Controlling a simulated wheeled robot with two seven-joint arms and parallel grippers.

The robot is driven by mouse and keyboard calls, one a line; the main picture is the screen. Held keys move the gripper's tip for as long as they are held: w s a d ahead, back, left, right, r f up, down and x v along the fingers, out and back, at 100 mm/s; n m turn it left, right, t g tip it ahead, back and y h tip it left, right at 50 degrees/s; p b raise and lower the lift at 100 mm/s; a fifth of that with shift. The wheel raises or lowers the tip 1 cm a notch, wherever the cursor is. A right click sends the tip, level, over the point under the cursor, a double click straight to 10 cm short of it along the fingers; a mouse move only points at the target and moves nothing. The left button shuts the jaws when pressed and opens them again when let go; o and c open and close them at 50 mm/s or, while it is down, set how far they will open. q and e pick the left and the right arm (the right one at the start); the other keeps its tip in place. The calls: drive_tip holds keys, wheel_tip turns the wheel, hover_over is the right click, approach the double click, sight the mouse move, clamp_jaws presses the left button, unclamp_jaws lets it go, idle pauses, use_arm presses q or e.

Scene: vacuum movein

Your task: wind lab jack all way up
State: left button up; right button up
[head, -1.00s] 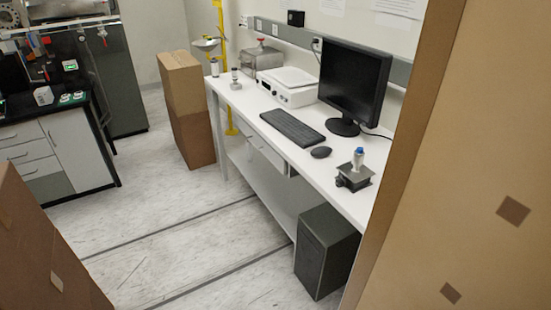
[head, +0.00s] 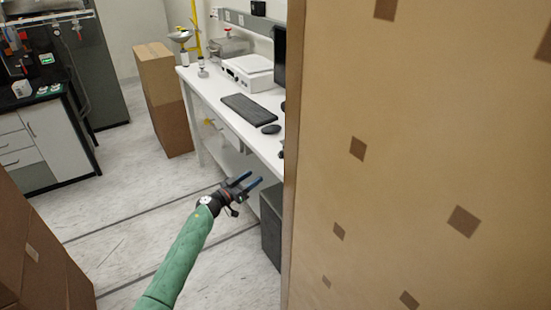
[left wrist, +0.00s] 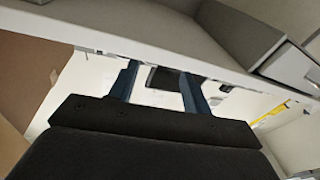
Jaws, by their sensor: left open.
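The lab jack is almost wholly hidden behind the tall cardboard surface; only a small dark sliver (head: 281,153) at the right end of the white bench (head: 222,108) looks like its edge. My left gripper (head: 253,180) is open and empty, beside the bench's front edge and lower than its top. In the left wrist view the two blue fingers (left wrist: 160,72) are apart with nothing held. A dark shape (left wrist: 163,79) shows beyond them, and I cannot tell what it is. My right gripper is not in view.
A large cardboard surface (head: 400,160) fills the right side and covers the bench's right end. A keyboard (head: 249,109), mouse (head: 271,129) and white device (head: 249,74) are on the bench. A dark case (head: 271,225) stands beneath. Brown boxes (head: 30,240) stand at lower left; floor between is clear.

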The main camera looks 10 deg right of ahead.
sight(279, 156)
use_arm(q)
drive_tip(key=w+d+r+g, duration=0.1)
drive_tip(key=d+r, duration=0.1)
drive_tip(key=d, duration=0.1)
drive_tip(key=w+d+r+m+g+p, duration=0.1)
drive_tip(key=d, duration=0.2)
drive_tip(key=w+d+r+m+g, duration=0.1)
drive_tip(key=d+r, duration=0.1)
drive_tip(key=shift+w+d+r+g+h+p, duration=0.15)
drive_tip(key=shift+d+r+g+h+p, duration=0.15)
drive_tip(key=shift+d+h+p, duration=0.1)
drive_tip(key=shift+w+d+f, duration=0.1)
drive_tip(key=shift+w+d, duration=0.15)
drive_tip(key=shift+d, duration=0.45)
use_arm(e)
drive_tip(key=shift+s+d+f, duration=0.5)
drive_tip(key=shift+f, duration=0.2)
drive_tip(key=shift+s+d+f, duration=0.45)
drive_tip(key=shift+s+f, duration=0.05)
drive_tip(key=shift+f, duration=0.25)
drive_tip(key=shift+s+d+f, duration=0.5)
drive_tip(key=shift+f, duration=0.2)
